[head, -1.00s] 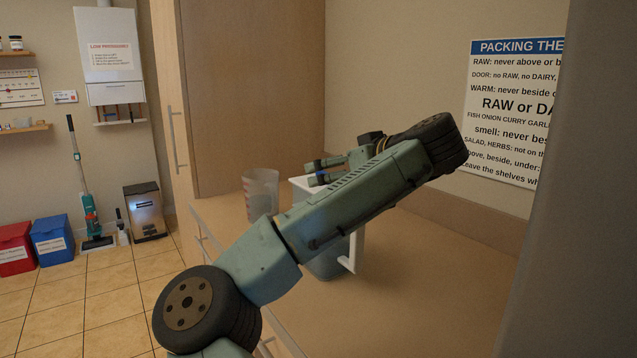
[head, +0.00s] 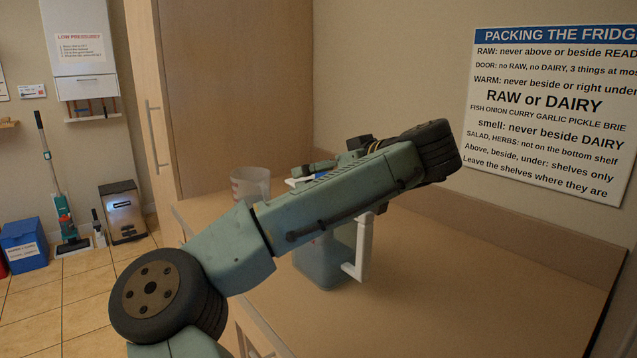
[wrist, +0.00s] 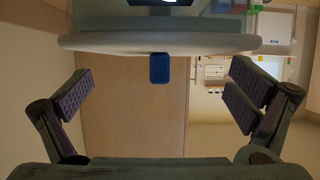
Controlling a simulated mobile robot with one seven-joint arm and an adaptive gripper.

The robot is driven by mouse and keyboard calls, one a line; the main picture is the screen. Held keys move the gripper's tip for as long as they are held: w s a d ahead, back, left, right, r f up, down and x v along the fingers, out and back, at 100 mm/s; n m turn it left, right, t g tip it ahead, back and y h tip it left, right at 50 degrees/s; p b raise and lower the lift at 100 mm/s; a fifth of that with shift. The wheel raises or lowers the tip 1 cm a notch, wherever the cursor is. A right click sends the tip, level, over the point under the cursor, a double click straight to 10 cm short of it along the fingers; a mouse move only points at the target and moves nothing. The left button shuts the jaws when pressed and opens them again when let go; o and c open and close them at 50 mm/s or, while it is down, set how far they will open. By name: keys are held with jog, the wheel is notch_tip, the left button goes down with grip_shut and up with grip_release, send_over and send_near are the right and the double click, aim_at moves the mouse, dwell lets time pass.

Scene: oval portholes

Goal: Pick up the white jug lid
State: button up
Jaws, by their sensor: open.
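The white jug lid (wrist: 110,42) shows in the wrist view as a wide pale slab with a blue tab (wrist: 160,68). The view looks upside down, with the bluish see-through jug body (wrist: 100,22) above the lid. My gripper (wrist: 160,90) is open and empty, its two padded fingers spread wide to either side of the tab. The lid lies beyond the fingers and I see no contact. In the head view my arm crosses in front of the jug (head: 322,265) and hides most of the lid. The jug's white handle (head: 363,250) shows below the arm.
The jug stands on a wooden counter (head: 450,290). A clear measuring cup (head: 250,184) stands behind it to the left, near a tall cabinet (head: 225,90). The counter's right part is free. A wall sign (head: 550,115) hangs at the right.

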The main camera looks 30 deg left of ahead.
jog(key=shift+d, duration=0.1)
jog(key=shift+c, duration=0.4)
jog(key=c, duration=1.8)
jog(key=shift+r, duration=0.15)
